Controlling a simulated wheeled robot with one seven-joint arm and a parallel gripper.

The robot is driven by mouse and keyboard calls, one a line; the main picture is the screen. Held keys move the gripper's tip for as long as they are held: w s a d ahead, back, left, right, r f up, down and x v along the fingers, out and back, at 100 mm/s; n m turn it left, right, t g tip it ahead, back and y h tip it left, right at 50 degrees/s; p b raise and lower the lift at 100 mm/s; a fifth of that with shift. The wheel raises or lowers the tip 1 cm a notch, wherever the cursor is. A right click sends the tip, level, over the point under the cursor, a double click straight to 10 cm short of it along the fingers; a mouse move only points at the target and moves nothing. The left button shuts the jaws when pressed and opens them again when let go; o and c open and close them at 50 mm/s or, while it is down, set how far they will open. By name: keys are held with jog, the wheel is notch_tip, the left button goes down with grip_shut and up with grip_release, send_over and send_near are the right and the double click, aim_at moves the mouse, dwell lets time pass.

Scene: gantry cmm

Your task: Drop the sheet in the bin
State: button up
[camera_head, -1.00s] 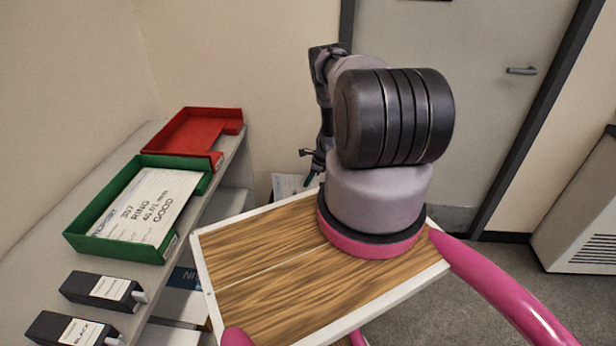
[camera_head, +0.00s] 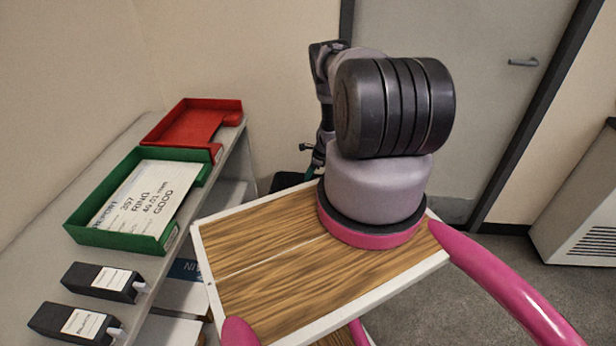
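A dark, open-topped container that looks like the bin (camera_head: 287,183) stands on the floor beyond my wooden deck, partly hidden by the deck and my arm. No loose sheet shows near it, and its inside is too dark to make out. My gripper (camera_head: 309,148) is at the far end of my arm, above and beside the container. It is small and mostly hidden behind my arm, so its fingers cannot be made out.
An empty-looking red tray (camera_head: 190,121) sits behind the green one. Two black boxes with white labels (camera_head: 105,281) (camera_head: 75,323) stand at the shelf's front. A grey door (camera_head: 450,120) is behind, and a white vented cabinet (camera_head: 585,220) stands at right. Grey floor is clear between.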

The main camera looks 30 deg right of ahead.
jog(key=v, duration=1)
jog(key=shift+r, duration=0.35)
jog(key=shift+s+d, duration=0.1)
